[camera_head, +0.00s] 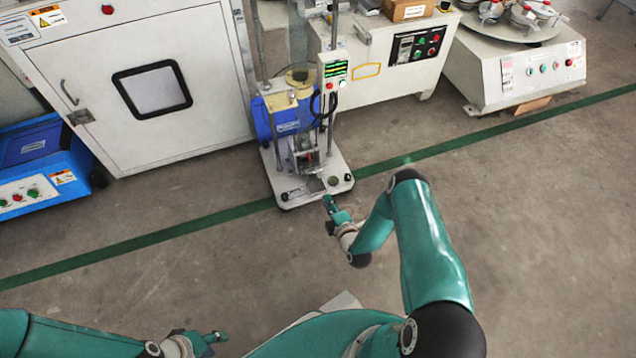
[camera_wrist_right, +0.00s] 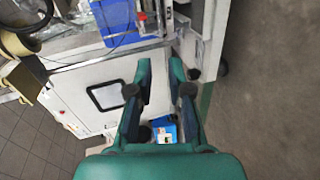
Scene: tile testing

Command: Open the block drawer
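A testing machine (camera_head: 322,182) with a white base plate and a blue housing (camera_head: 288,118) stands on the floor in the middle of the head view. I cannot pick out a block drawer on it with certainty. My right gripper (camera_head: 330,205) is in front of the base plate's near edge; I cannot tell whether it touches. In the right wrist view my right gripper (camera_wrist_right: 161,66) has its two fingers apart, with nothing visible held between them. My left gripper (camera_head: 216,338) is low at the left, away from the machine, and too small to judge.
A large white cabinet (camera_head: 200,60) with a dark-framed window stands left of the machine, with a blue unit (camera_head: 40,150) beyond it. A white control bench (camera_head: 400,60) and a round-table machine (camera_head: 520,75) stand right. The floor (camera_head: 130,260) with its green line is clear.

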